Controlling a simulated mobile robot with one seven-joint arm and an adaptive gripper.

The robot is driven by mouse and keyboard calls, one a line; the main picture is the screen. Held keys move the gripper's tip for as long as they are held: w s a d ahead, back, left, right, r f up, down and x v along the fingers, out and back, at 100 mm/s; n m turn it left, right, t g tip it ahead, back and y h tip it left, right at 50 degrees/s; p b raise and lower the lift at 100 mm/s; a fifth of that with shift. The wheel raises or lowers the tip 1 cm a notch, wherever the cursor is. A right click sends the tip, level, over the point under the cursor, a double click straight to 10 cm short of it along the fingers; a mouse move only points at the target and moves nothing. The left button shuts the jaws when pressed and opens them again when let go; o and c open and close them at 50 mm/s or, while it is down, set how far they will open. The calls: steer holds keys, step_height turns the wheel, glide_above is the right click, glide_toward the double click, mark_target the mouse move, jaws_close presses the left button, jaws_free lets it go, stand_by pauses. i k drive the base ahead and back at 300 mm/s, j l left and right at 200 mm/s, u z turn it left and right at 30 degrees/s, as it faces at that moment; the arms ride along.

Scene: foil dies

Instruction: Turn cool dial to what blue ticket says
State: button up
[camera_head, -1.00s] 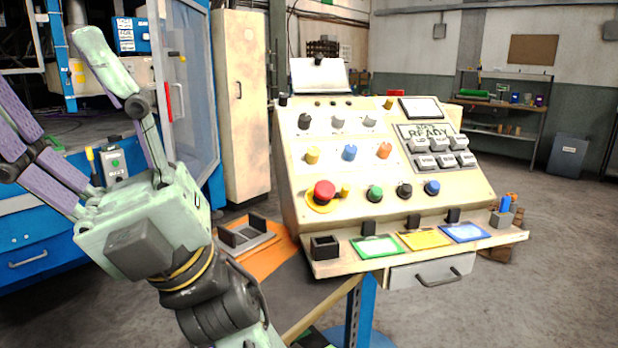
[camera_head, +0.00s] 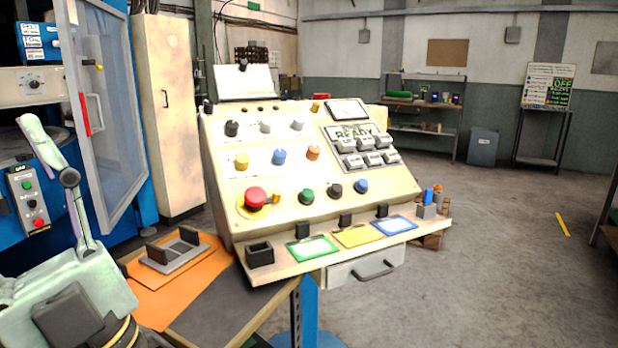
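A blue-bordered ticket (camera_head: 394,225) lies at the right of the console's front ledge; its writing is too small to read. The cream sloped console (camera_head: 215,165) carries a top row with a black dial (camera_head: 232,128) and two grey dials. Below are a yellow dial (camera_head: 241,161), a blue dial (camera_head: 279,157) and an orange dial (camera_head: 313,153). I cannot read which is the cool dial.
A green-bordered card (camera_head: 313,248) and a yellow card (camera_head: 358,236) share the ledge. A red mushroom button (camera_head: 256,198) and small knobs sit low on the panel. An orange mat (camera_head: 190,300) holds a grey holder. The floor to the right is mostly clear.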

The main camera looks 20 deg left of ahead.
mark_target(279, 154)
steer(key=i+j+u, duration=0.1)
steer(key=j, duration=0.35)
steer(key=i+j+u, duration=0.1)
steer(key=i+j, duration=0.25)
steer(key=i+j+u, duration=0.15)
steer(key=j, duration=0.3)
steer(key=i, duration=0.1)
